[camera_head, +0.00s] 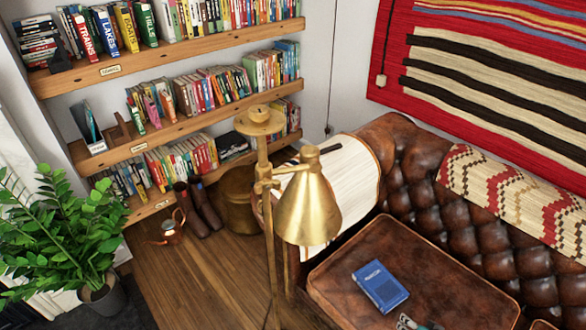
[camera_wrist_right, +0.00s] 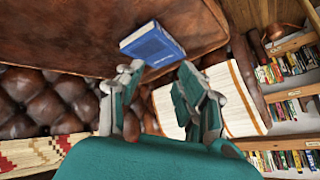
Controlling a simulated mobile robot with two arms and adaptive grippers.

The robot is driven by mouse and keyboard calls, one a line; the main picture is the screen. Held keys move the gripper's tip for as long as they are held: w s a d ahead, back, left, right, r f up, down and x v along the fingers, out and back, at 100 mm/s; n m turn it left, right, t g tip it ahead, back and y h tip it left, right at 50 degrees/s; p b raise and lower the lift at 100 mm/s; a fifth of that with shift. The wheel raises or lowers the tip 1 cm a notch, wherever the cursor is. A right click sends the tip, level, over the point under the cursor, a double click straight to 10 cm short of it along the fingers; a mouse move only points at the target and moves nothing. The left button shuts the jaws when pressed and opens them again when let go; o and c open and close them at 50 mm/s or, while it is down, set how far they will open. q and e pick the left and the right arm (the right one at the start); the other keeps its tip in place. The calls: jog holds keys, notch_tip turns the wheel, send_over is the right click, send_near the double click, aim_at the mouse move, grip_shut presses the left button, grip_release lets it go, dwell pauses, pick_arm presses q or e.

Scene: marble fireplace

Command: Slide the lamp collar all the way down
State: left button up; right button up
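A brass floor lamp stands in the middle of the head view, with a thin upright pole (camera_head: 271,240) and a round disc (camera_head: 259,120) on top. The lamp collar (camera_head: 265,186) is around the pole below the disc, in its upper part. A cone-shaped brass shade (camera_head: 309,207) hangs beside it on a short arm. Only the tip of my right gripper (camera_head: 412,322) shows at the bottom edge, over the leather seat, right of the lamp and apart from it. In the right wrist view my right gripper (camera_wrist_right: 160,72) is open and empty; the lamp is not visible there. My left gripper is not in view.
A brown leather sofa (camera_head: 335,262) is right of the lamp, with a blue book (camera_head: 380,286) on its seat. Bookshelves (camera_head: 180,127) stand behind; a potted plant (camera_head: 55,230) is at left. Wooden floor (camera_head: 205,275) is clear left of the pole.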

jog(key=w+r+m+t+y, duration=0.1)
jog(key=w+r+t, duration=0.1)
jog(key=w+r, duration=0.55)
jog(key=w+r+m+t+y, duration=0.1)
jog(key=w+r, duration=0.3)
jog(key=r, duration=0.7)
jog(key=w+a+r+m+t+y, duration=0.15)
jog(key=a+r, duration=0.25)
jog(key=r, duration=0.5)
jog(key=w+a+r+t+y, duration=0.1)
jog(key=a+r+y, duration=0.2)
jog(key=r, duration=0.5)
jog(key=s+a+r+g+y, duration=0.25)
jog(key=s+a+r, duration=0.25)
jog(key=a+r, duration=0.25)
jog(key=s+a+r+g+y, duration=0.1)
jog(key=s+a+r+y, duration=0.25)
jog(key=a+r, duration=0.4)
jog(key=p, duration=0.4)
send_near(293, 167)
jog(key=p+x, duration=0.1)
jog(key=x, duration=0.2)
jog(key=p+x, duration=0.1)
jog(key=x, duration=0.2)
jog(key=p+x, duration=0.1)
jog(key=x, duration=0.3)
jog(key=shift+f, duration=0.3)
jog(key=shift+w, duration=0.1)
